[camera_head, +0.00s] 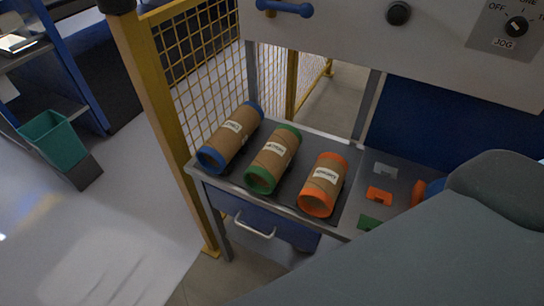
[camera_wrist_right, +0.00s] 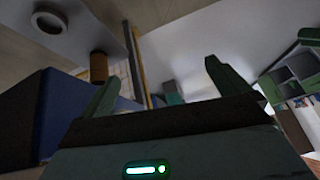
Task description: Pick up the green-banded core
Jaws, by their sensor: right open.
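The green-banded core (camera_head: 273,160) is a brown cardboard tube with green ends and a white label. In the head view it lies on its side on a dark mat on the metal bench, between a blue-banded core (camera_head: 232,137) and an orange-banded core (camera_head: 323,184). My right gripper (camera_wrist_right: 160,80) shows in the right wrist view with its two fingers wide apart and nothing between them. The green-banded core cannot be made out in that view. A large grey part of my arm covers the lower right of the head view. My left gripper is not in view.
Small grey, orange (camera_head: 379,196) and green clips lie on the bench right of the mat. A yellow mesh fence (camera_head: 200,45) stands behind and left of the bench. A machine panel with knobs (camera_head: 398,13) overhangs the bench. A teal bin (camera_head: 52,140) stands at far left.

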